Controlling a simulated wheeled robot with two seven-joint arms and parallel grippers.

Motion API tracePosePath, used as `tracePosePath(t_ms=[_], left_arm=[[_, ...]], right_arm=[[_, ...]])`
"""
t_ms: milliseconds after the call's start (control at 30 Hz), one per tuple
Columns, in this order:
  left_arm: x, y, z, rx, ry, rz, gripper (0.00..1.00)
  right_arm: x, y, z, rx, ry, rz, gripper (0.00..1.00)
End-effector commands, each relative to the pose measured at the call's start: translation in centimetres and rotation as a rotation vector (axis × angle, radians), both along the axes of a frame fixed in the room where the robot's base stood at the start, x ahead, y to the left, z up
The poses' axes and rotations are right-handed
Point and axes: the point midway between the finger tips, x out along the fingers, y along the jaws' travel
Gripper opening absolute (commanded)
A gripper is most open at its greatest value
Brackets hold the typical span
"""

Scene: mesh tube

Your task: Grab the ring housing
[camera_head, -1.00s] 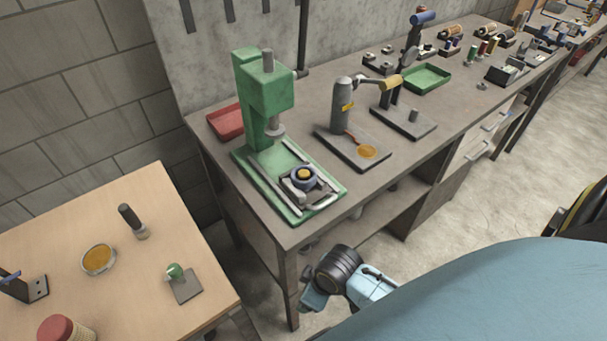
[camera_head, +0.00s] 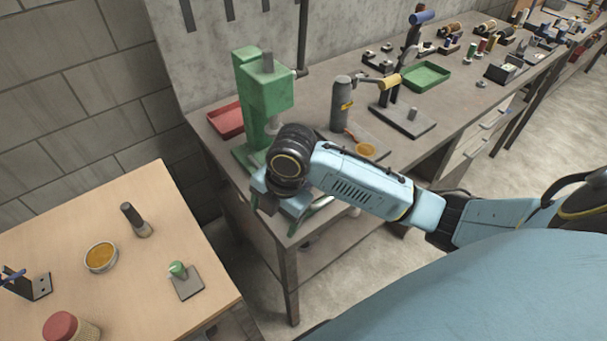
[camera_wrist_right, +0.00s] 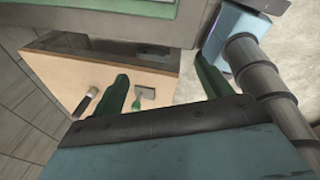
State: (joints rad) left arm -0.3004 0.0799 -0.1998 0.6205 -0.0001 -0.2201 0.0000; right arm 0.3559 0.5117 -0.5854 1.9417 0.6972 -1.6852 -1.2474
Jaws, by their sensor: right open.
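The dark ring with a yellow centre, which I take for the ring housing, sat on the green press (camera_head: 262,95) one second ago. It is now hidden behind my right arm in the head view. My right gripper (camera_head: 264,196) is over the front of the press base, its fingertips unclear there. In the right wrist view its two dark green fingers (camera_wrist_right: 162,68) are spread apart with nothing between them. No ring shows in that view, and a green edge runs along its top. My left gripper is not in view.
A wooden table (camera_head: 150,300) at left holds a round gold dish (camera_head: 101,257), a dark-handled brush (camera_head: 135,219) and a green-knobbed plate (camera_head: 186,282). On the grey bench are a red tray (camera_head: 227,121), a grey cylinder stand (camera_head: 341,103) and a green tray (camera_head: 428,75).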

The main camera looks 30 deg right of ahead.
Motion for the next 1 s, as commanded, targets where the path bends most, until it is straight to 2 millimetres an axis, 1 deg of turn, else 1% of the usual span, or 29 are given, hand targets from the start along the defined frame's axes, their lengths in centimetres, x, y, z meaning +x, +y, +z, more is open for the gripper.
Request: tracePosePath(t_ms=[33, 100, 167, 200, 300, 400, 533, 600, 667, 767, 900, 1000], left_arm=[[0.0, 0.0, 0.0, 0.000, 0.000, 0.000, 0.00], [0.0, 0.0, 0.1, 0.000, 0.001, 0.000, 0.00], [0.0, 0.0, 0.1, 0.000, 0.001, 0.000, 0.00], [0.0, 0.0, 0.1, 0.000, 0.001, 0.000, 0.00], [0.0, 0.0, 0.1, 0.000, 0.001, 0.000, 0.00], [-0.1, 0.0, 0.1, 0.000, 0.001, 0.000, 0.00], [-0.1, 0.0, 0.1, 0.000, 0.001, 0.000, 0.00], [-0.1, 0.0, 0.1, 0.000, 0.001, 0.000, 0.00], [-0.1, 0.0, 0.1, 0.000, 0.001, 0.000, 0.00], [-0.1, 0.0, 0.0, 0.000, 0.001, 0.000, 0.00], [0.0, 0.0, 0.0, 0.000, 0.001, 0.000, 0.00], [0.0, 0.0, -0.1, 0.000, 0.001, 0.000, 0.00]], right_arm=[[1.9, -1.5, 1.5, -0.053, -0.011, 0.114, 0.77], [3.6, -3.3, 3.3, -0.109, -0.006, 0.276, 0.77], [4.9, -5.0, 5.0, -0.150, 0.005, 0.403, 0.77], [5.7, -6.2, 6.2, -0.172, 0.012, 0.478, 0.77], [7.1, -8.8, 9.0, -0.208, 0.031, 0.629, 0.77], [7.9, -10.7, 11.2, -0.223, 0.045, 0.731, 0.77], [8.4, -12.2, 12.9, -0.227, 0.054, 0.809, 0.77], [8.5, -12.5, 13.2, -0.227, 0.056, 0.830, 0.77], [8.5, -12.6, 12.7, -0.226, 0.059, 0.839, 0.77], [8.4, -12.7, 11.0, -0.225, 0.061, 0.842, 0.77], [8.4, -12.6, 8.2, -0.224, 0.061, 0.840, 0.77], [8.5, -12.6, 6.7, -0.225, 0.058, 0.839, 0.77]])
